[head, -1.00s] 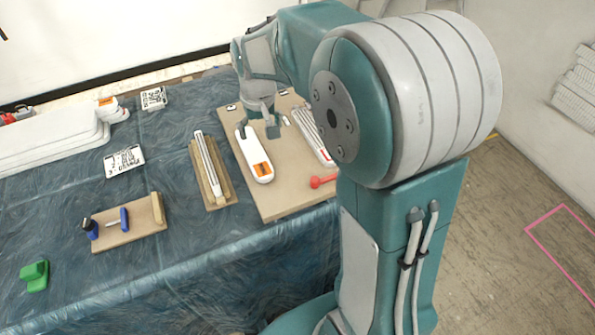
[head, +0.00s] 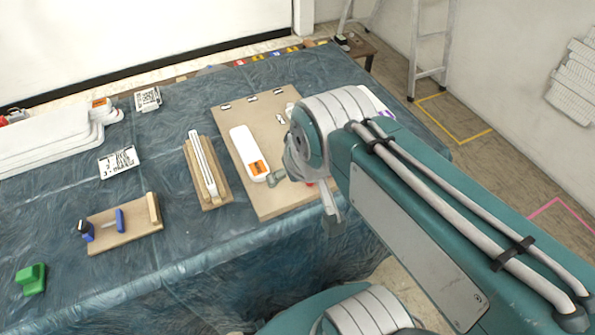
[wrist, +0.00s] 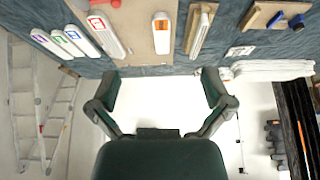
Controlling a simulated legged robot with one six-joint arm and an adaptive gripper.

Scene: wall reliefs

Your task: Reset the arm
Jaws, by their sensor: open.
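My gripper (head: 305,200) hangs over the front right part of the brown board (head: 263,206) in the head view, with my arm folded back towards me. In the wrist view my gripper (wrist: 161,82) shows two dark fingers spread wide with nothing between them. A white device with an orange label (head: 247,152) lies on the board, left of my gripper and apart from it; it also shows in the wrist view (wrist: 162,40). My arm hides the right part of the board.
A blue cloth-covered table (head: 180,245) holds a wooden block with white strips (head: 203,170), a board with blue parts (head: 128,226), a green piece (head: 31,279) and stacked white panels (head: 45,135). A ladder (head: 430,50) stands at the back right.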

